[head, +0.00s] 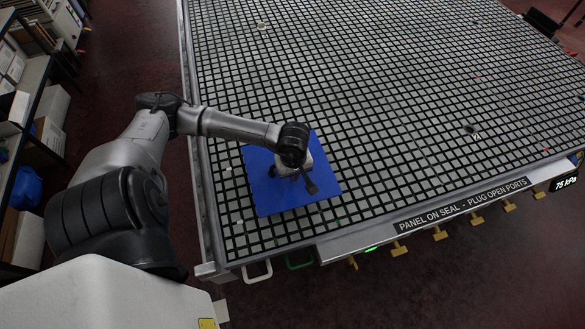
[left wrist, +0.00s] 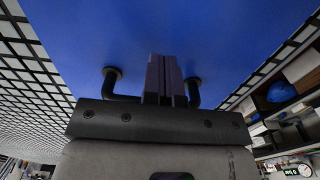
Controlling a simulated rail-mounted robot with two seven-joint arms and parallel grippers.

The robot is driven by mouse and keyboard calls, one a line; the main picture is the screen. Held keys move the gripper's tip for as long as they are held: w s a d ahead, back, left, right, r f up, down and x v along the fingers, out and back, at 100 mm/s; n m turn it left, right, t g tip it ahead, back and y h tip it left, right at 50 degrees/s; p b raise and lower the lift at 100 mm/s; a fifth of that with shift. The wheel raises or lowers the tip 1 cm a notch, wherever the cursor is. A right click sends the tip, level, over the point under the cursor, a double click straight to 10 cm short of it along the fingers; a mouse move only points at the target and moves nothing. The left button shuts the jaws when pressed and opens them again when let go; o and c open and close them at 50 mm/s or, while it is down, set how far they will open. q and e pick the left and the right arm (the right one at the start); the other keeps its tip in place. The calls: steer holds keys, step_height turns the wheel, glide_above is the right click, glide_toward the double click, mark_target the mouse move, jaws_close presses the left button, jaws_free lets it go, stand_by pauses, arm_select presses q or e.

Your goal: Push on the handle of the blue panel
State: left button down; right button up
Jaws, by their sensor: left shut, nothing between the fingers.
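The blue panel (head: 265,192) lies flat on the gridded table near its front left corner. It fills the top of the left wrist view (left wrist: 210,30). A dark handle (left wrist: 110,82) with two round mounts stands on the panel, partly hidden by my left gripper (left wrist: 167,62). The gripper's fingers are shut with nothing between them, and they lie between the handle's two mounts. I cannot tell whether they touch the handle or panel. In the head view my left wrist is over the panel and hides the fingertips. My right gripper is not in view.
The vacuum grid table (head: 400,120) is mostly clear, with a few small bits on it. Its front edge bears a sign (head: 460,205) reading "PANEL ON SEAL - PLUG OPEN PORTS", several brass valves and a 75 kPa display (head: 564,183). Shelves (head: 30,110) stand at the left.

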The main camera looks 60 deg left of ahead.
arm_select(q)
steer(key=shift+a, duration=0.4)
steer(key=shift+w+a+b, duration=0.1)
steer(key=shift+a+b, duration=0.3)
steer(key=shift+a, duration=0.2)
steer(key=shift+a+f, duration=0.1)
steer(key=shift+a, duration=0.05)
steer(key=shift+b, duration=0.35)
stand_by(0.6)
steer(key=shift+b, duration=0.4)
stand_by(0.7)
stand_by(0.4)
steer(key=shift+w+a+b, duration=0.1)
steer(key=shift+b, duration=0.45)
stand_by(0.5)
stand_by(0.5)
steer(key=shift+b, duration=0.4)
stand_by(0.4)
